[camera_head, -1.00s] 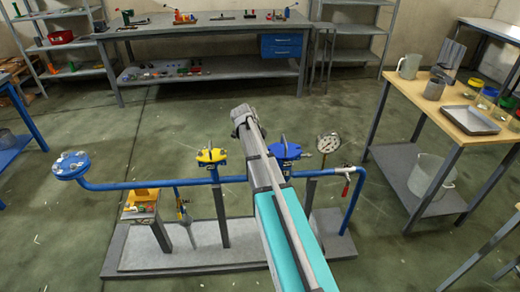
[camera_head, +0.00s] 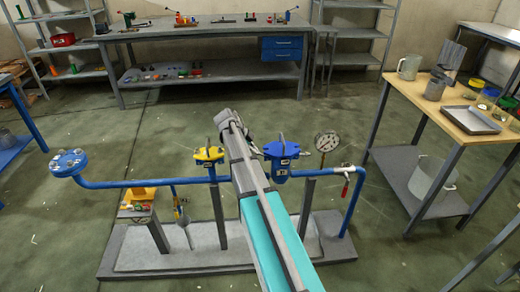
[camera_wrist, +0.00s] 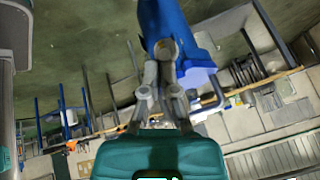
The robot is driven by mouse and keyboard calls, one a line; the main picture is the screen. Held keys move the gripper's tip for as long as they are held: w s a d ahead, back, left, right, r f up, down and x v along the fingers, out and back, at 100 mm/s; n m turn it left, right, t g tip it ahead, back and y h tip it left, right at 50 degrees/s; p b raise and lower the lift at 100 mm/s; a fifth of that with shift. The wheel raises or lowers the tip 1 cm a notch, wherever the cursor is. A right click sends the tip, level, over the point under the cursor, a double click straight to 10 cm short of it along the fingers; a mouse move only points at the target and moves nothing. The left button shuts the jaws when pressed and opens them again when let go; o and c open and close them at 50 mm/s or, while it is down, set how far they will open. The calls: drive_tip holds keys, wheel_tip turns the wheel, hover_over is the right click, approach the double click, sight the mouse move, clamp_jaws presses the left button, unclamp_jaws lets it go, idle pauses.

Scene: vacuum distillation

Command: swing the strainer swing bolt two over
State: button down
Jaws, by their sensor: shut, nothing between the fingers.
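The blue strainer (camera_head: 282,152) stands on the blue pipe, just right of my arm in the head view. Small bolts show at its top, but I cannot tell which is swing bolt two. My gripper (camera_head: 230,118) is up and left of the strainer in that view, between it and the yellow-topped fitting (camera_head: 208,155). In the wrist view my gripper (camera_wrist: 165,85) is shut and empty, with a blue part (camera_wrist: 165,22) just beyond the fingertips. A small grey-brown rounded piece (camera_wrist: 165,48) shows at the tips; contact is unclear.
A pressure gauge (camera_head: 327,142) and red-handled valve (camera_head: 346,182) are to the right on the pipe. A blue flange (camera_head: 69,163) ends the pipe at left. A wooden-topped table (camera_head: 455,95) with vessels stands right, a workbench (camera_head: 200,33) behind. The floor between is open.

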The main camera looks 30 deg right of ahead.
drive_tip(key=shift+w+a+f+b, duration=0.25)
drive_tip(key=shift+a+f+b, duration=0.25)
drive_tip(key=shift+f, duration=0.25)
